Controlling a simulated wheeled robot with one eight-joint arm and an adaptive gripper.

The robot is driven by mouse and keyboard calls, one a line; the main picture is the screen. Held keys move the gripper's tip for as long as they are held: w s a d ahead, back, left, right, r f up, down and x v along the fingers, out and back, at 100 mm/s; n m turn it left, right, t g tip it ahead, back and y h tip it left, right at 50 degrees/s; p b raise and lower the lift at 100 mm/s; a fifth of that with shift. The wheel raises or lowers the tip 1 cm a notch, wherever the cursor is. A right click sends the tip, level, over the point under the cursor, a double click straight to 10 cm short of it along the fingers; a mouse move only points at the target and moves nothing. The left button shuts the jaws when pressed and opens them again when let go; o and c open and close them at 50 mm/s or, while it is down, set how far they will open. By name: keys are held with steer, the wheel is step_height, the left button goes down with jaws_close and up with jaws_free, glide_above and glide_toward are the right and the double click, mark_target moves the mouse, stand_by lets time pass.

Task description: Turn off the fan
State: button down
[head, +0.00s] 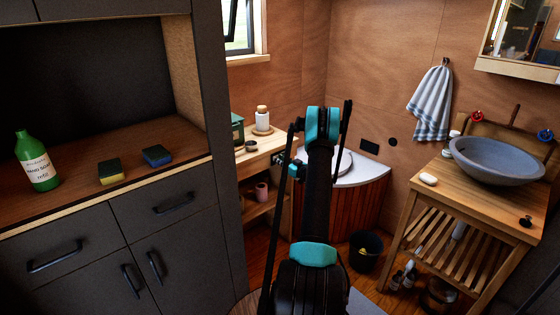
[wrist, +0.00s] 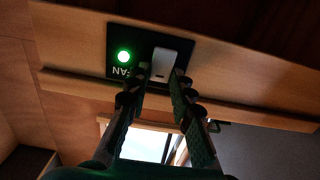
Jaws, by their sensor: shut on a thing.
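In the wrist view, a dark switch plate (wrist: 112,45) is set in a wooden surface and carries upside-down lettering that reads FAN. A round green light (wrist: 124,56) on it is lit. Beside the light is a white rocker switch (wrist: 164,64). My gripper (wrist: 161,78) is at the plate, with its two fingertips on either side of the lower part of the white switch and shut on it. The fingertips hide part of the switch edges. In the head view my arm rises in the middle, and neither the switch plate nor my fingertips can be made out.
A dark cabinet with a wooden counter (head: 120,150) stands at left, bearing a green soap bottle (head: 36,160) and two sponges. At right is a wooden washstand (head: 465,200) with a grey basin (head: 503,160). A black bin (head: 366,251) stands on the floor between.

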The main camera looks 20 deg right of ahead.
steer(key=shift+s+f+t+y, duration=0.1)
steer(key=shift+f+t+y, duration=0.2)
steer(key=shift+t, duration=0.5)
steer(key=shift+f+t+y, duration=0.15)
steer(key=shift+t+y, duration=0.15)
steer(key=shift+t, duration=0.5)
steer(key=c, duration=1.3)
jaws_free()
steer(key=shift+r, duration=0.1)
